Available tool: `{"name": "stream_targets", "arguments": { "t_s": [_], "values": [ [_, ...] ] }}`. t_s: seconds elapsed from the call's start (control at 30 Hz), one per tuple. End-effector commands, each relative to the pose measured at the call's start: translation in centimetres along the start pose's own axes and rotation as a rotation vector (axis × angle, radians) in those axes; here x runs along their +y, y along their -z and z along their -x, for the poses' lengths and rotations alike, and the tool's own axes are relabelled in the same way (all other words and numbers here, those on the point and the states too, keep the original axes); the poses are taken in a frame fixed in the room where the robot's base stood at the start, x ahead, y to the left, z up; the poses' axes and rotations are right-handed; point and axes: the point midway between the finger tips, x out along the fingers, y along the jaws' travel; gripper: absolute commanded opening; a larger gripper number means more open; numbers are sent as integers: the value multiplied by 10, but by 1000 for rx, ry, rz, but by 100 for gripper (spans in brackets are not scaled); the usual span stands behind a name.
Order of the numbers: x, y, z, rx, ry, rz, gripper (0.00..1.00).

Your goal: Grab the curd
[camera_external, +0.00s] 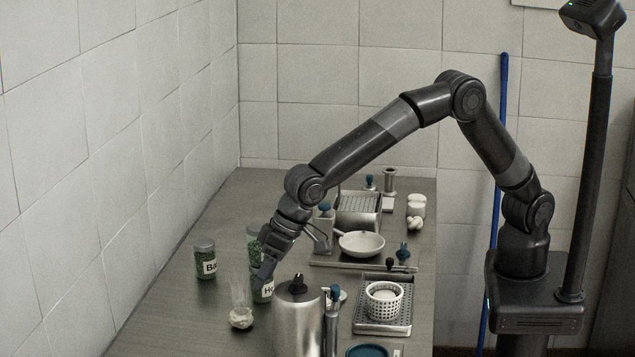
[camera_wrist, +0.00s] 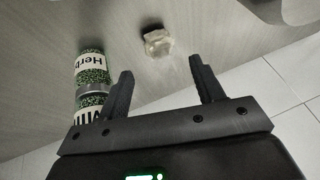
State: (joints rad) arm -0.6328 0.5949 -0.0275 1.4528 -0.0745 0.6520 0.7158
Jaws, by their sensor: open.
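A small, pale, lumpy piece that looks like the curd (camera_external: 240,318) lies on the metal counter at the lower left, with a faint translucent shape above it. In the wrist view the pale lump (camera_wrist: 158,42) lies on the counter beyond the fingertips, roughly in line with the gap between them. My gripper (camera_external: 263,272) is above the counter, overlapping the labelled herb jar in the external view. The wrist view shows its two fingers (camera_wrist: 160,75) apart with nothing between them.
Herb jars stand close by: one at the left (camera_external: 205,259) and one labelled "Herb" (camera_wrist: 92,68) beside my left finger. A steel canister (camera_external: 297,318) stands to the right of the lump. A white perforated basket (camera_external: 385,305) sits on a drain tray (camera_external: 406,318). A shallow bowl (camera_external: 361,244) is behind.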

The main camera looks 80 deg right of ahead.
Motion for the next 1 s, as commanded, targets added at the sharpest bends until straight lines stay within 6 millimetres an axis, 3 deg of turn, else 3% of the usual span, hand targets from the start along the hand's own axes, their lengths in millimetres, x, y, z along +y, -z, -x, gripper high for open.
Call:
{"name": "stream_targets", "arguments": {
  "t_s": [0.2, 0.47, 0.7, 1.0],
  "values": [
    [1, 0, -36, -2, -2, -1, 61],
    [2, 1, -56, -1, -2, -1, 61],
    [4, 5, -89, -2, -2, 0, 61],
    [4, 6, -103, 0, 0, 0, 61]
  ]
}}
